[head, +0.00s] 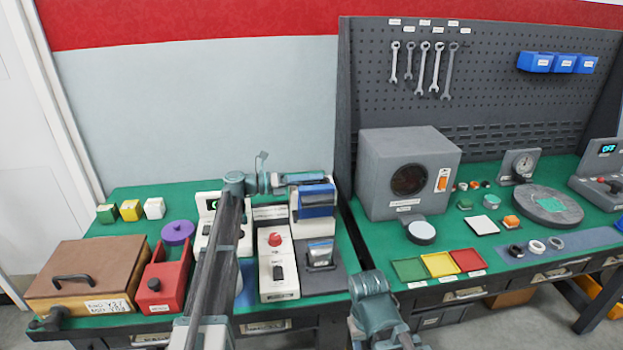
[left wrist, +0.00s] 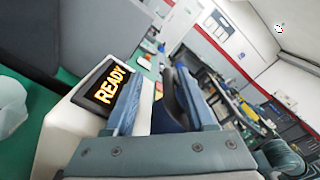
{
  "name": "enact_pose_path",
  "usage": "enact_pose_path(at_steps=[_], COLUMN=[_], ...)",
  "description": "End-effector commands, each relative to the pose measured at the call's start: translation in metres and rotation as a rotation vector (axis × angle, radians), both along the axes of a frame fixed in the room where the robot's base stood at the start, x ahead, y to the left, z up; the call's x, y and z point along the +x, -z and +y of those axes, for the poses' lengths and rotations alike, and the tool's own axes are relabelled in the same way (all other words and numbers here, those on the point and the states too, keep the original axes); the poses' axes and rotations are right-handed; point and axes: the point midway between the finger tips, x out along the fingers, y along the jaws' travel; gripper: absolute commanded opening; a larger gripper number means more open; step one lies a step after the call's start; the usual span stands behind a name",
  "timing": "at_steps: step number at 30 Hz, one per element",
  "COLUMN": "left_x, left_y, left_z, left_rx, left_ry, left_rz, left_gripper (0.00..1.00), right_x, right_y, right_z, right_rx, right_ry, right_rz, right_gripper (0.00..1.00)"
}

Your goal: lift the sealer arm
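The sealer (head: 303,217) is a white machine with a blue sealer arm (head: 317,196) across its top, at the back right of the left bench. My left gripper (head: 312,179) reaches in from the left at the height of the blue arm. In the left wrist view its two fingers (left wrist: 165,115) stand apart, with a dark blue part (left wrist: 172,100) and some white between them. I cannot see clear contact on both sides. A screen reading READY (left wrist: 112,84) is beside the fingers. Part of my right arm shows at the bottom; its fingers do not show.
A white box with a red button (head: 275,262) and a grey stand with a pouch (head: 320,256) are in front of the sealer. A red holder (head: 166,282), purple disc (head: 178,232) and brown box (head: 88,272) lie left. A grey chamber (head: 408,165) stands right.

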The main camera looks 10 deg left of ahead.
Motion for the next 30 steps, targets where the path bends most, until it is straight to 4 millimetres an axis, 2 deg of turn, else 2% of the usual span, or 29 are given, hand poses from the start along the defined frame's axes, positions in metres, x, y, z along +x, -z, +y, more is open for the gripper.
enact_pose_path(at_steps=[11, 14, 24, 30], left_x=[-0.001, -0.005, -0.028, -0.038], left_y=[0.0, 0.0, 0.0, -0.001], left_z=[0.007, 0.021, 0.09, 0.119], left_rx=[0.003, 0.004, 0.002, 0.001], left_ry=[-0.004, -0.006, -0.006, -0.003], left_rz=[0.001, 0.001, 0.001, 0.0], left_gripper=[0.47, 0.47, 0.47, 0.47], right_x=[0.0, 0.0, 0.0, 0.0], right_y=[-0.001, -0.001, -0.001, -0.001], right_z=[0.0, 0.0, 0.0, 0.0], right_rx=[0.0, 0.0, 0.0, 0.0], right_ry=[0.0, 0.0, 0.0, 0.0], right_rz=[0.0, 0.0, 0.0, 0.0], right_gripper=[0.47, 0.47, 0.47, 0.47])
